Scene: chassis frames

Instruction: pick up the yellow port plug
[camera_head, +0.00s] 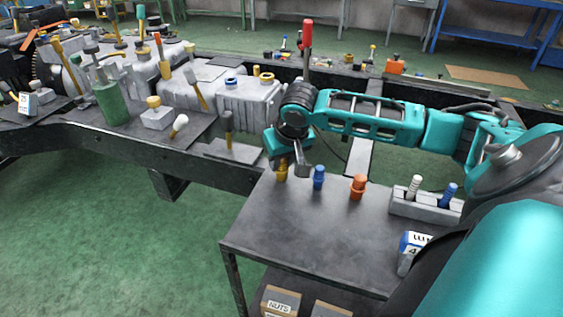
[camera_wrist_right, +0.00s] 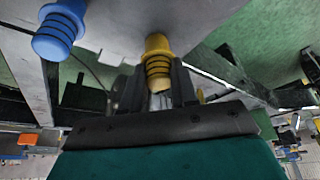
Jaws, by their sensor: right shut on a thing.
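The yellow port plug (camera_head: 281,171) is at the far left corner of the dark side table (camera_head: 300,235). My right gripper (camera_head: 292,161) is over that corner with its fingers down at the plug. In the right wrist view the ribbed yellow plug (camera_wrist_right: 158,55) sits between the two dark fingers (camera_wrist_right: 157,82), which are shut on it. Its end between the fingers is partly hidden. I cannot tell whether it touches the tabletop. My left gripper is not in view.
A blue plug (camera_head: 318,177) and an orange plug (camera_head: 358,187) stand to the right on the table. The chassis frame (camera_head: 215,165) runs behind. The table's front middle is clear.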

